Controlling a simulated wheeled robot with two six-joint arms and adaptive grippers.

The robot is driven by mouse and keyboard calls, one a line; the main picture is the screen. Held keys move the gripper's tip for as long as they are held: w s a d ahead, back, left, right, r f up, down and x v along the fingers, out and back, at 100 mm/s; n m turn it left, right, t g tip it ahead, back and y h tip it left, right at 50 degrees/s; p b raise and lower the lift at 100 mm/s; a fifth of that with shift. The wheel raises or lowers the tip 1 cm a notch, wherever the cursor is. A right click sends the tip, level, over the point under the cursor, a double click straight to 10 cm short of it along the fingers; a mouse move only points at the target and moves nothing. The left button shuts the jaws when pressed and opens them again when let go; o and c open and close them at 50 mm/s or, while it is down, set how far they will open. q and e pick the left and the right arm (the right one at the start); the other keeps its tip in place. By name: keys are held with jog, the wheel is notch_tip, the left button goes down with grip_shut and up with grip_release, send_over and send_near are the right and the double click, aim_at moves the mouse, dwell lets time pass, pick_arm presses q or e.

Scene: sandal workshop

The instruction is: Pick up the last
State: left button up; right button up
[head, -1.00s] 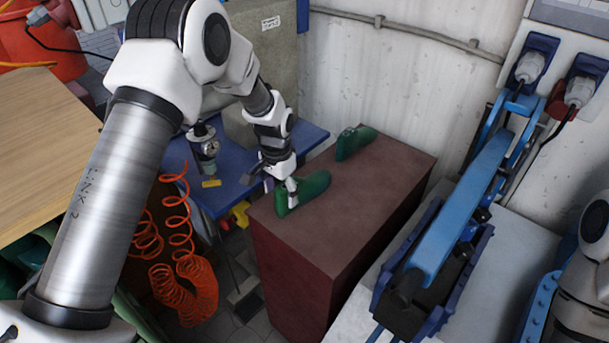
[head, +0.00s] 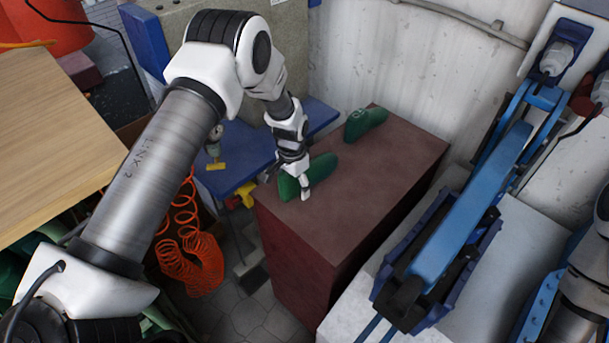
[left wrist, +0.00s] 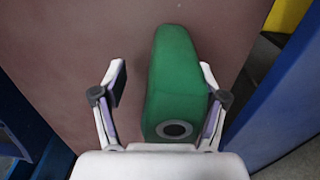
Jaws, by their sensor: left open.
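A green last (head: 320,168) lies on top of the dark red block (head: 345,215), near its left end. In the left wrist view the same last (left wrist: 174,70) lies between my open fingers, with a round dark hole in its near end. My left gripper (head: 296,187) is open around the last's near end. In the left wrist view my left gripper (left wrist: 165,90) has its right finger close to the last, and a wider gap shows on the left. Contact cannot be told. A second green last (head: 366,123) lies farther back on the block. My right gripper is out of view.
A blue clamp-like machine (head: 465,215) stands to the right of the block. A white wall (head: 400,70) rises behind. A blue table (head: 235,175) and orange coiled hoses (head: 190,255) are to the left. The block's front right top is clear.

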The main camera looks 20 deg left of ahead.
pick_arm(q)
jog(key=shift+s+r, duration=0.1)
jog(key=shift+s, duration=0.05)
jog(key=shift+c, duration=1.4)
jog(key=c, duration=1)
